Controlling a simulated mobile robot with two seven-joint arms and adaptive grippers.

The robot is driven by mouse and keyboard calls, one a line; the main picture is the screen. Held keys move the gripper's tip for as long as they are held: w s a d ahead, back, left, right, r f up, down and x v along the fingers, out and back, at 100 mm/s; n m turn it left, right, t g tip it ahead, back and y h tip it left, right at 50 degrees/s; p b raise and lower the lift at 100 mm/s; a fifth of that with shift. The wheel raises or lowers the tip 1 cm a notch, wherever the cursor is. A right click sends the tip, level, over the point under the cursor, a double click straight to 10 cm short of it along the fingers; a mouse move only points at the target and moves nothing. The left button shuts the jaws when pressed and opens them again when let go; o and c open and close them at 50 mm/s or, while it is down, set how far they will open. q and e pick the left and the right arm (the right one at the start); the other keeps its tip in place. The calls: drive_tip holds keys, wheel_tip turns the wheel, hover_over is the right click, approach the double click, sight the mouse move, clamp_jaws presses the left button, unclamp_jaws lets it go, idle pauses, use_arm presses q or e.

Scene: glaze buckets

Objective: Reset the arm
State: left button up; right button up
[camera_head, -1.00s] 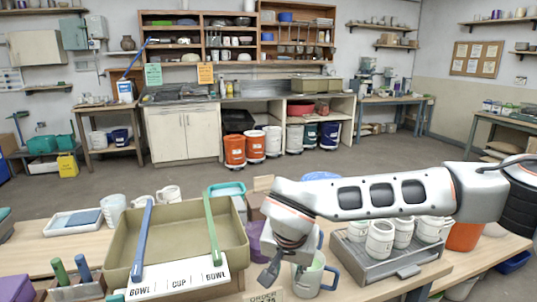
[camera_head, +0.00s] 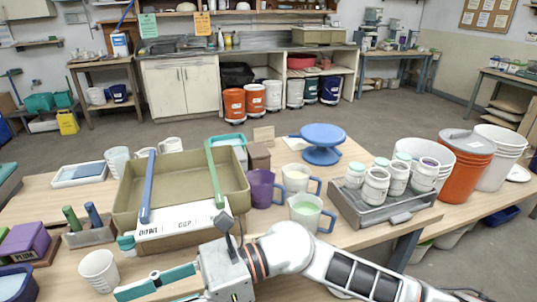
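My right arm comes in from the lower right, low over the front of the table. My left gripper is not in view. The pale green cup (camera_head: 306,213) stands on the table behind the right arm, apart from the gripper.
A grey rack (camera_head: 385,218) of white jars stands at right. A purple mug (camera_head: 262,190), a white mug (camera_head: 297,180) and a blue wheel (camera_head: 322,140) are mid-table. Orange and white buckets stand far right.

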drive_tip(key=w+d+r+m+t+y, duration=0.25)
drive_tip(key=w+m+t, duration=0.3)
drive_tip(key=m, duration=0.35)
drive_tip(key=w+d+r+m+t+y, duration=0.1)
drive_tip(key=w+d+m+t+y, duration=0.35)
drive_tip(key=m, duration=0.45)
drive_tip(key=w+d+f+m+t+h, duration=0.45)
drive_tip(key=d+f+m+t, duration=0.2)
drive_tip(key=m, duration=0.35)
drive_tip(key=w+d+f+m+t+h, duration=0.4)
drive_tip(key=d+f+m+t+h, duration=0.1)
drive_tip(key=f+m+t, duration=0.3)
drive_tip(key=s+d+f+m+g+h, duration=0.25)
drive_tip(key=d+f+m+h, duration=0.45)
drive_tip(key=d+f+m, duration=0.5)
drive_tip(key=s+d+f+m+g+h, duration=0.2)
drive_tip(key=s+d+f, duration=0.2)
drive_tip(key=s+f, duration=0.2)
drive_tip(key=s+d+f+m+g+h, duration=0.2)
drive_tip(key=s+d+f, duration=0.3)
drive_tip(key=f, duration=0.6)
drive_tip(key=shift+s+f+m+g, duration=0.2)
drive_tip(key=shift+s+m+g, duration=0.15)
drive_tip(key=shift+s, duration=0.65)
